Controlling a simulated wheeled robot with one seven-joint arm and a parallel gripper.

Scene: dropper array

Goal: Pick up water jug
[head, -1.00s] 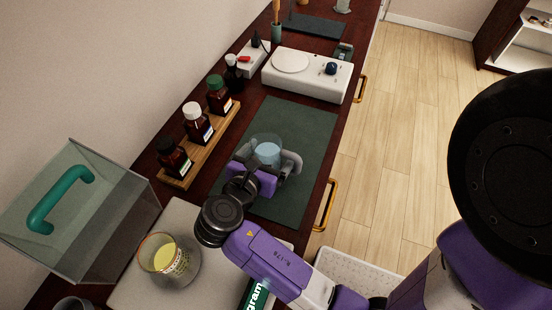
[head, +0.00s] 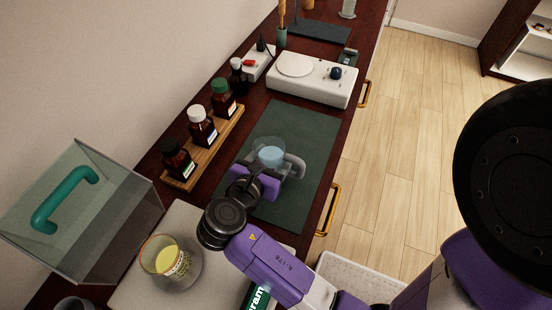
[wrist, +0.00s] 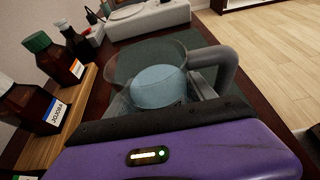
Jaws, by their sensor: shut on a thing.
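The water jug (head: 270,154) is a clear vessel with pale blue water and a grey handle on its right side. It is over the dark green mat (head: 303,125). My gripper (head: 272,172) is at the jug's near side, shut on it, with the fingers partly hidden by the purple gripper body. In the wrist view the jug (wrist: 158,84) is upright between the fingers, its handle (wrist: 222,62) to the right. I cannot tell whether its base touches the mat.
A wooden rack (head: 214,148) of brown bottles stands left of the mat. A white stirrer-like device (head: 311,78) is behind it. A beaker of yellow liquid (head: 167,260) and a clear box with a teal handle (head: 65,200) are at the near left. The mat's far part is clear.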

